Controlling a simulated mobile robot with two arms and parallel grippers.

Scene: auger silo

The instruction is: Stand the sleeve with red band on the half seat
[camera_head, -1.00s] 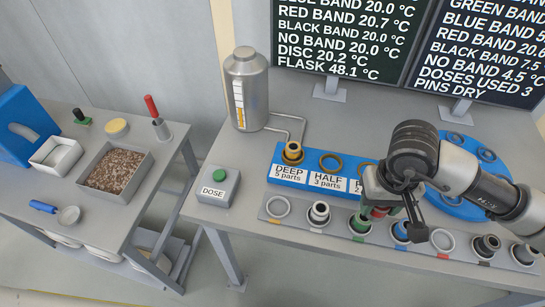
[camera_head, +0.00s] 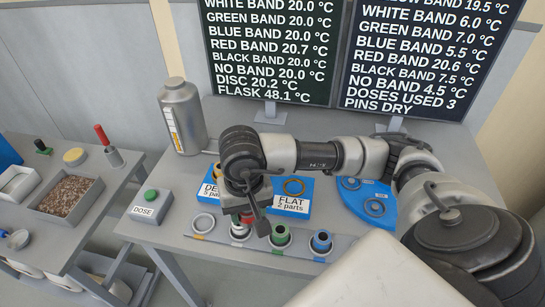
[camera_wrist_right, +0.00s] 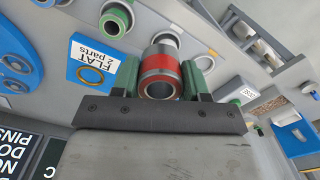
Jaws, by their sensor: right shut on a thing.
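The sleeve with red band (camera_head: 246,217) is in my right gripper (camera_head: 245,208), over the front of the blue seat block (camera_head: 262,205). In the right wrist view the sleeve (camera_wrist_right: 160,72) is a metal tube with a wide red band, between the green fingers of my right gripper (camera_wrist_right: 161,80). My arm hides the half seat and its label in the head view. The flat seat (camera_head: 294,187) is empty, to the right; the deep seat (camera_head: 214,172) is partly covered, to the left. I cannot tell how high the sleeve is above the block. My left gripper is not in view.
A grey rack (camera_head: 262,246) runs along the front edge with an empty place (camera_head: 203,222) and white (camera_head: 240,231), green (camera_head: 279,236) and blue (camera_head: 321,242) band sleeves. A flask (camera_head: 182,118) and the DOSE button (camera_head: 151,195) stand left. A blue disc (camera_head: 365,200) lies right.

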